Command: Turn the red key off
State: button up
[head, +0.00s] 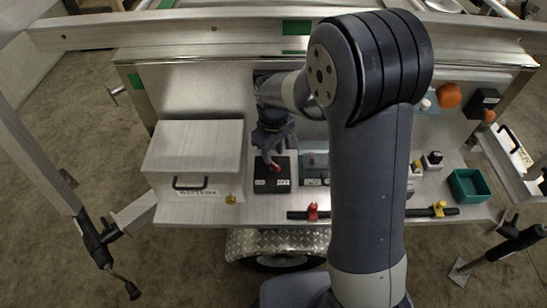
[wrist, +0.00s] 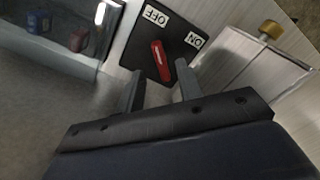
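The red key (wrist: 160,61) sits on a black plate (wrist: 140,52) with a white OFF label (wrist: 155,15) and a white ON label (wrist: 195,40). In the wrist view the key's far end points roughly toward the OFF label. In the head view the key (head: 276,168) shows small on the black plate (head: 266,172), just below my gripper (head: 272,154). In the wrist view my gripper (wrist: 158,86) is open, with one finger on each side of the key's near end. The fingers look apart from the key; the exact height gap is unclear.
A metal box (head: 195,155) with a black handle stands left of the plate. A clear-covered case (head: 315,162) is close on the right. A black bar with red and yellow clips (head: 312,212) runs along the front edge. A green bin (head: 468,186) is far right.

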aim_at(273, 163)
notch_tip(273, 163, up, 7)
dwell(0.3)
jog(key=shift+f, duration=0.15)
notch_tip(273, 163, down, 11)
jog(key=shift+f, duration=0.1)
jog(key=shift+r+m, duration=0.25)
jog(key=shift+m, duration=0.75)
